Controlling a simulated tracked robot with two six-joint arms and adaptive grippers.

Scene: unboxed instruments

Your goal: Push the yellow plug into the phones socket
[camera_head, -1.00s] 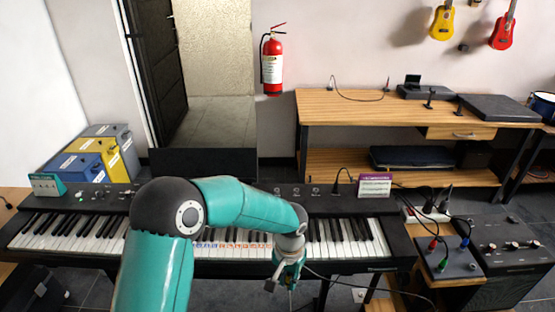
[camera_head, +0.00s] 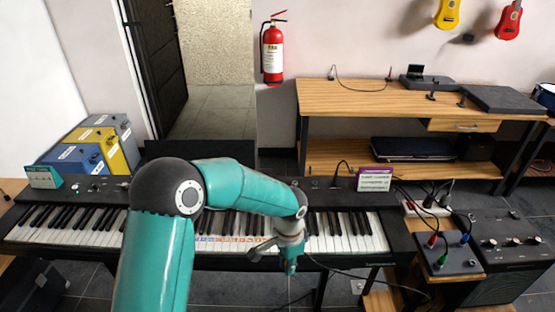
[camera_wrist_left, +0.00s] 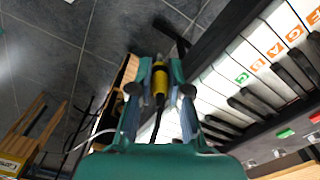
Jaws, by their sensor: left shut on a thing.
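My left gripper (camera_head: 290,266) hangs at the front edge of the keyboard (camera_head: 339,248), right of its middle. In the left wrist view the gripper (camera_wrist_left: 160,82) is shut on the yellow plug (camera_wrist_left: 159,84), with a dark cable running from the plug back between the fingers. The plug is beside the keyboard's front edge and apart from it, with dark floor behind. In the head view the arm and gripper hide the plug. I cannot make out the phones socket in either view. My right gripper is not in view.
A purple-and-white sign (camera_head: 374,180) stands at the keyboard's right rear. A small box with coloured plugs (camera_head: 449,257) and a black amplifier (camera_head: 512,248) stand at the right. Blue, yellow and grey cases (camera_head: 73,160) are at the left. A cable trails right from near the gripper.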

